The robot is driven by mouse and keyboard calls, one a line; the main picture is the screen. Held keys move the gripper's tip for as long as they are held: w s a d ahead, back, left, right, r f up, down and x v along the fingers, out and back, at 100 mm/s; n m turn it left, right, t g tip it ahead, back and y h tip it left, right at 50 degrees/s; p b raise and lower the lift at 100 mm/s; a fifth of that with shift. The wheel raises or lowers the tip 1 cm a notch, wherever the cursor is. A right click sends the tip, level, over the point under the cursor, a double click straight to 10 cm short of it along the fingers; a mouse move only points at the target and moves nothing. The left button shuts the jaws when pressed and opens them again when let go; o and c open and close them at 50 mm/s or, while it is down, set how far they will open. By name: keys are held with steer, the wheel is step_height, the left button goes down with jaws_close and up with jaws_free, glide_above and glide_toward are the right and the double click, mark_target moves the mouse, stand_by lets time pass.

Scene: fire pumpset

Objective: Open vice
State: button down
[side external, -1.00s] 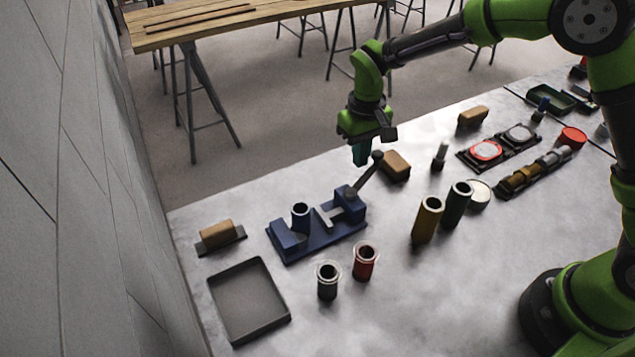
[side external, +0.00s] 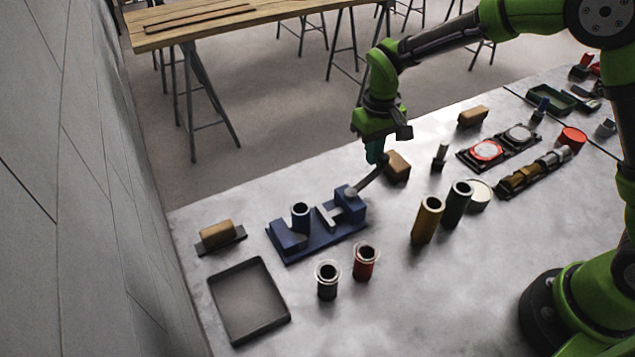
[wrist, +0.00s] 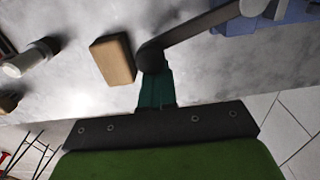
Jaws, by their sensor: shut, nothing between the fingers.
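The blue vice (side external: 318,232) stands on the table at the left of the middle in the side view. A dark cylinder with a light rim sits between its jaws. Its grey lever handle (side external: 368,180) slants up to the right from the right-hand block and ends in a round knob. In the wrist view the handle (wrist: 195,30) runs from the vice (wrist: 235,22) at the upper right to the knob. My gripper (side external: 376,152), with teal fingers, is shut and empty at the knob end. In the wrist view the fingertips (wrist: 154,82) are right at the knob; whether they touch it is unclear.
A tan block (side external: 397,166) lies close to the right of my fingers. Red (side external: 365,262) and dark (side external: 328,281) cylinders stand in front of the vice, with an empty tray (side external: 250,302) to the left. Yellow (side external: 427,220) and dark green cylinders stand to the right.

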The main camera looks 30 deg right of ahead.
steer(key=shift+s, duration=0.2)
steer(key=shift+s, duration=0.85)
steer(key=shift+w+a, duration=0.1)
steer(key=shift+w, duration=0.15)
steer(key=shift+w+a, duration=0.2)
steer(key=shift+w, duration=0.3)
step_height(320, 180, up, 7)
stand_by(0.8)
